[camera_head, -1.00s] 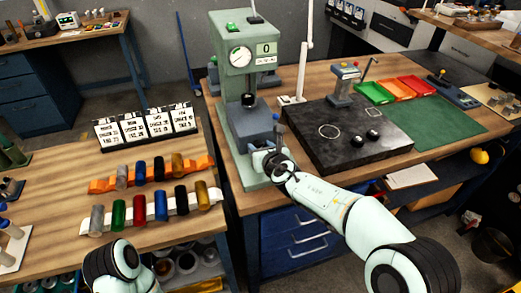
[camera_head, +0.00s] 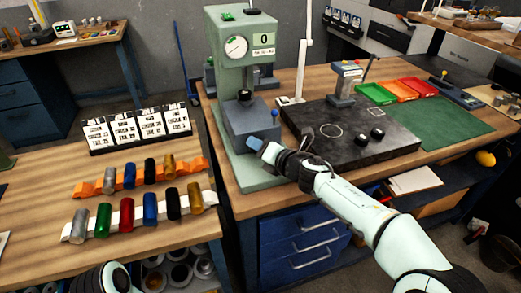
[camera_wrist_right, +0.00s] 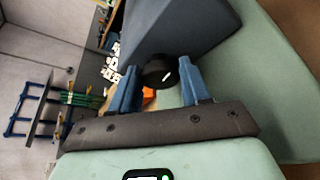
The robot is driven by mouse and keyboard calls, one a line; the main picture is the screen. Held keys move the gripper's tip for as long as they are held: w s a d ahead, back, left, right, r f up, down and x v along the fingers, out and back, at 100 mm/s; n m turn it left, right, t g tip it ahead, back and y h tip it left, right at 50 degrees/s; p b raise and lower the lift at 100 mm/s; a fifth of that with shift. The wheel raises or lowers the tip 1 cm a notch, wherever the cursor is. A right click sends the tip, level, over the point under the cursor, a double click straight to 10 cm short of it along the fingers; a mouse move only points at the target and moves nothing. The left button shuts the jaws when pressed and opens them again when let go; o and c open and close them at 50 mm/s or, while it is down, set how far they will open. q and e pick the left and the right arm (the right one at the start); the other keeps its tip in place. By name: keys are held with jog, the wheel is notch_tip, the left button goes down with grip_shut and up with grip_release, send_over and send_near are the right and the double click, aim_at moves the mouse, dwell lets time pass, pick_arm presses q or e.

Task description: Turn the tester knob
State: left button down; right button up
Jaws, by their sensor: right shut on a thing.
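The tester (camera_head: 236,80) is a pale green column machine with a round dial, a "0" display and a dark grey block (camera_head: 250,122) on its base. The tester knob (camera_wrist_right: 158,72) is black with a white mark and sticks out from the grey block in the right wrist view. My right gripper (camera_head: 264,147) is at the block's front right side. In the right wrist view its blue fingers (camera_wrist_right: 157,88) stand on either side of the knob, shut on it. In the head view the knob is hidden by the gripper.
A dark stone plate (camera_head: 345,150) with two black knobs lies right of the tester, near my right arm. Coloured trays (camera_head: 405,88) and a green mat (camera_head: 440,122) lie beyond. Coloured cylinders on racks (camera_head: 140,216) and label cards (camera_head: 138,128) stand on the left table.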

jog(key=shift+m, duration=0.3)
dwell(0.4)
jog(key=o, duration=1)
jog(key=v, duration=1.3)
jog(key=shift+s+d+f+b, duration=0.15)
jog(key=shift+d+f+b, duration=0.05)
jog(key=shift+d+b, duration=0.1)
